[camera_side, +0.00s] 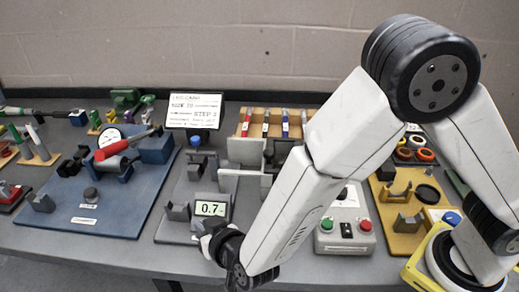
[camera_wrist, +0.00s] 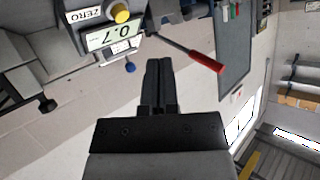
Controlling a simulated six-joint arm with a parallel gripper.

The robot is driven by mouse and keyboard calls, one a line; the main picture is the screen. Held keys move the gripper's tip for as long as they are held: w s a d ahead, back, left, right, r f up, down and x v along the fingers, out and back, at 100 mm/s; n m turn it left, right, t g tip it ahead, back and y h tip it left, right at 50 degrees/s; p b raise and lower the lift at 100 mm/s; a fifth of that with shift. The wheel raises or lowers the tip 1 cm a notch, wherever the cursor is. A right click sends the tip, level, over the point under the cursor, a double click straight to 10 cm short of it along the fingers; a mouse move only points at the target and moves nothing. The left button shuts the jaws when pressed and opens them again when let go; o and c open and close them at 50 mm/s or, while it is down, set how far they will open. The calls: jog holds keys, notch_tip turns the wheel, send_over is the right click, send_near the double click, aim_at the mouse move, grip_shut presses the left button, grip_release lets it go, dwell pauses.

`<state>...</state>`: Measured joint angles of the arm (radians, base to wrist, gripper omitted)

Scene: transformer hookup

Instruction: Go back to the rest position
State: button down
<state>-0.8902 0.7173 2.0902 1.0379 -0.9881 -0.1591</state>
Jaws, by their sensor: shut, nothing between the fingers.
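My gripper (camera_wrist: 158,64) shows in the wrist view with its two dark fingers together and nothing between them. In the side view my arm reaches down to the front middle of the bench, and its wrist is close in front of a display reading 0.7 (camera_side: 210,209). The fingers are hard to make out there. The same display (camera_wrist: 112,35) shows tilted in the wrist view, beyond the fingertips and to their left, beside a yellow button (camera_wrist: 121,13) and a ZERO label. I cannot tell whether the gripper touches the display's fixture.
A blue board (camera_side: 70,208) with a red-handled tool (camera_side: 118,148) lies at left. A grey control box (camera_side: 345,240) with green and red buttons stands right of my forearm. A yellow tray (camera_side: 400,240) lies farther right. A sign (camera_side: 194,110) stands behind. Space above the bench is open.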

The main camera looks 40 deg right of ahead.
jog(key=shift+w, duration=0.1)
dwell(0.4)
jog(key=d+g, duration=0.1)
jog(key=d, duration=0.1)
jog(key=w+d+r+g+y, duration=0.1)
jog(key=d, duration=0.1)
jog(key=w+d+r+g, duration=0.1)
jog(key=d, duration=0.2)
jog(key=shift+n, duration=0.4)
jog(key=s+d+g, duration=0.2)
jog(key=s+d, duration=0.2)
jog(key=d, duration=0.3)
jog(key=s+d+r+g, duration=0.1)
jog(key=s+d+g, duration=0.2)
jog(key=s+d, duration=0.2)
jog(key=s+d+n+g+h, duration=0.1)
jog(key=s+d+g, duration=0.2)
jog(key=d, duration=0.6)
jog(key=shift+s+d+r, duration=0.15)
jog(key=shift+s+d, duration=0.05)
jog(key=shift+s, duration=0.25)
jog(key=shift+s+d+r, duration=0.1)
jog(key=shift+s+d, duration=0.1)
jog(key=shift+s, duration=0.2)
jog(key=shift+a, duration=0.1)
